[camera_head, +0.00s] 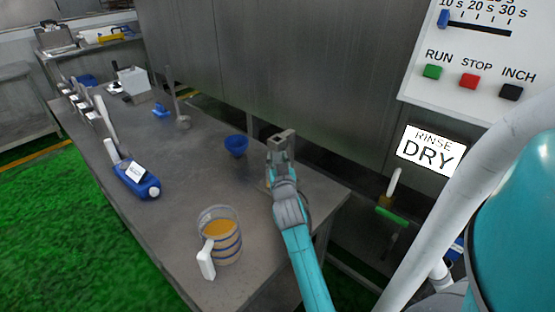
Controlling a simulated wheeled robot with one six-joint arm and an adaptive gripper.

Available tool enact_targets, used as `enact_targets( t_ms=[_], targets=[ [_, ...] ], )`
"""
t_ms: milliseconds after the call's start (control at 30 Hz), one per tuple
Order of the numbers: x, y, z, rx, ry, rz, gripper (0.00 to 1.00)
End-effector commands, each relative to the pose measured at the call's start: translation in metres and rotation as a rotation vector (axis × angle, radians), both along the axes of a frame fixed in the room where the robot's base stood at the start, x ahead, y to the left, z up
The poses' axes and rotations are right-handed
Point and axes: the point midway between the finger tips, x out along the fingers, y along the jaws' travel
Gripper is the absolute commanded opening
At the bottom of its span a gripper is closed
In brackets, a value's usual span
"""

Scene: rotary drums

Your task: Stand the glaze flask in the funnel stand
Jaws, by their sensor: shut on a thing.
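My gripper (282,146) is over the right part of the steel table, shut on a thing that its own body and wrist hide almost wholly. Only a small amber sliver (268,182) shows at its left edge; I take this to be the glaze flask, but its shape and tilt cannot be told. A blue funnel-shaped cup (236,146) stands just left of my gripper, apart from it, and looks like the funnel stand. I cannot tell how it is held up.
A clear jug (222,237) with amber liquid, blue bands and a white handle stands near the front edge. A ladle-like tool (182,120) and a white box (133,80) are farther back. The table's middle (185,165) is clear.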

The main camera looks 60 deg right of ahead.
Motion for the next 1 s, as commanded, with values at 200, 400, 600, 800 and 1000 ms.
enact_targets(
  t_ms=[200, 400, 600, 800, 1000],
  targets=[
    [0.000, 0.000, -0.002, 0.000, 0.000, 0.000, 0.55],
    [0.000, 0.000, -0.002, 0.000, 0.000, 0.000, 0.60],
    [0.000, 0.000, 0.001, -0.001, -0.001, 0.000, 0.60],
    [-0.015, 0.021, 0.000, 0.000, 0.001, 0.001, 0.60],
    [-0.037, 0.052, -0.001, 0.001, 0.002, 0.001, 0.60]
  ],
)
